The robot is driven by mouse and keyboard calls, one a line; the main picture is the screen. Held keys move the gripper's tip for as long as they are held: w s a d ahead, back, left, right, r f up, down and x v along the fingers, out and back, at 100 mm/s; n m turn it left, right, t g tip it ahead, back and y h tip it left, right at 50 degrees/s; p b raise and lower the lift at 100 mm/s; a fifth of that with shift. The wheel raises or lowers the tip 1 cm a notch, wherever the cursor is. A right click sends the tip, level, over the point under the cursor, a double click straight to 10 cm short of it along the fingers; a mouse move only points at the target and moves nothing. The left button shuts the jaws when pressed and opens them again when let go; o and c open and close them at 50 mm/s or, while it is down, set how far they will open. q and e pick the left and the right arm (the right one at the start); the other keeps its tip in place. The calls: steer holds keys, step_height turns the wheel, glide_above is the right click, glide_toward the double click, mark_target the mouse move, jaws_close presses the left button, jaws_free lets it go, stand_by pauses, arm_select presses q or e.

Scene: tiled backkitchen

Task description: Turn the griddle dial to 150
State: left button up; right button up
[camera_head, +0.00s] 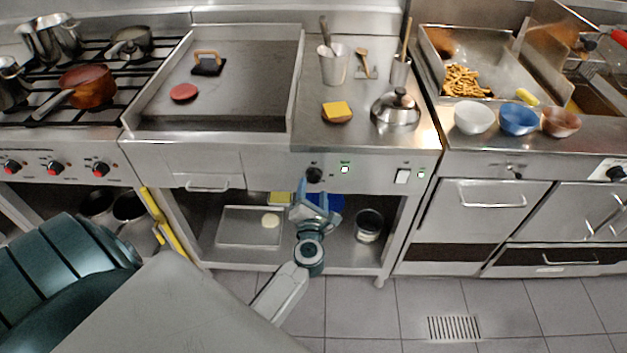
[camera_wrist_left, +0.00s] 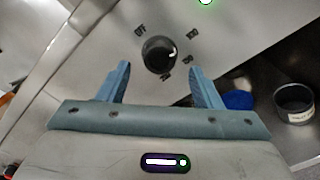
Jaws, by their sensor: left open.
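The griddle dial (camera_head: 314,175) is a black round knob on the steel front panel below the griddle's right side. In the left wrist view the dial (camera_wrist_left: 159,54) sits just beyond and between my fingertips, with a small white mark at its right side and printed labels around it. My left gripper (camera_head: 303,189) is open, with blue fingers just below the dial in the head view. In the left wrist view the gripper (camera_wrist_left: 162,75) has empty space between its fingers. My right gripper is not in view.
A green light (camera_head: 345,169) and a white switch (camera_head: 402,176) are on the panel right of the dial. The griddle plate (camera_head: 240,85) holds a red patty (camera_head: 184,92) and a press (camera_head: 208,64). A shelf below holds a tray (camera_head: 232,240) and a can (camera_head: 368,226).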

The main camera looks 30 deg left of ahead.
mark_target(314, 180)
arm_select(q)
steer(key=shift+x, duration=1.95)
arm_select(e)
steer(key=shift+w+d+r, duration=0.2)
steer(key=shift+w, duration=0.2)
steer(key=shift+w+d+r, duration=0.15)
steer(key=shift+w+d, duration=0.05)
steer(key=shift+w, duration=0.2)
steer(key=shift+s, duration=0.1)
